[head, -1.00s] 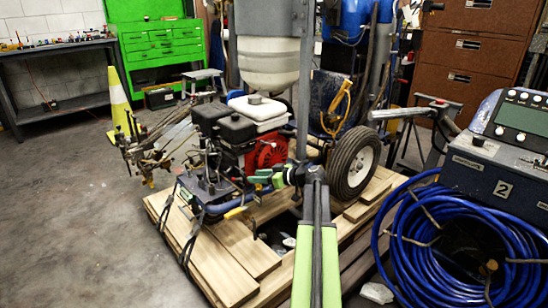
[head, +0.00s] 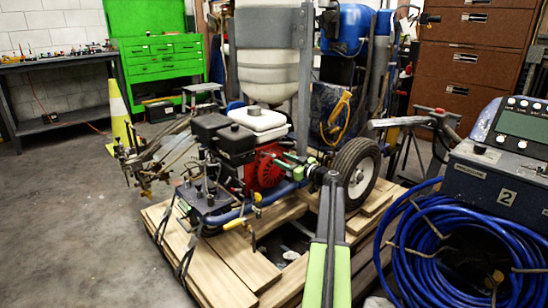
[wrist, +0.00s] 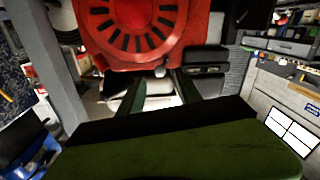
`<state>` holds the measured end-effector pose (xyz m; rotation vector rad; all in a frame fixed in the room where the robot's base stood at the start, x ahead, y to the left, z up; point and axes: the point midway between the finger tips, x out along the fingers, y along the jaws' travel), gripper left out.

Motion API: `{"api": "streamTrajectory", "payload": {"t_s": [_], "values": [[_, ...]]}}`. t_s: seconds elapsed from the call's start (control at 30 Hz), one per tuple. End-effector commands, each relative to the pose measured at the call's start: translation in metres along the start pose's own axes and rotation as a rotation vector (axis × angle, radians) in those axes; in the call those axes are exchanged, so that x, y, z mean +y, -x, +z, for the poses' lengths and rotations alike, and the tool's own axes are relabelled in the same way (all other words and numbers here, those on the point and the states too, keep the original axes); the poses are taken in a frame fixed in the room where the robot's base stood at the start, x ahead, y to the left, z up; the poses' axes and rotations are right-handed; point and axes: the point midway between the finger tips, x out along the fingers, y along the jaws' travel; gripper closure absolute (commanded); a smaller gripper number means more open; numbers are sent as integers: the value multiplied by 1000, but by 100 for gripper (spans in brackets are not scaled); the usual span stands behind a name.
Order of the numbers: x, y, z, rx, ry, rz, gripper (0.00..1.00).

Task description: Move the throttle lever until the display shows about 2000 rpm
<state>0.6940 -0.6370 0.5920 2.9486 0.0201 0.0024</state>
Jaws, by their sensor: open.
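The line striper's engine stands in the middle of the head view, with a red round slotted cover (head: 267,170) on its side. The cover also fills the top of the wrist view (wrist: 130,25). My gripper (head: 288,160) is beside the cover in the head view. The display (head: 525,123) is on the console at right; no reading is legible.
The striper stands on a wooden pallet (head: 240,262). A wheel (head: 358,172) is close to the right of my arm. A coil of blue hose (head: 410,245) hangs on the console (head: 500,180) at right. The concrete floor (head: 75,230) at left is clear.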

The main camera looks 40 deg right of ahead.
Motion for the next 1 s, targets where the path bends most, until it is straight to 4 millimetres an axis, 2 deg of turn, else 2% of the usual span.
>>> {"api": "streamTrajectory", "payload": {"t_s": [0.03, 0.1, 0.23, 0.4, 0.63, 0.93, 1.0], "values": [[1, -15, 0, 1, 0, -3, 59], [1, -29, 0, 0, 0, -2, 59], [0, -48, 0, 0, 0, -2, 59], [0, -58, 0, 0, 0, -1, 59], [-1, -59, 0, 0, 0, -2, 59], [-2, -59, 0, 0, 0, -2, 97], [-2, -59, 0, 0, 0, -2, 100]]}}
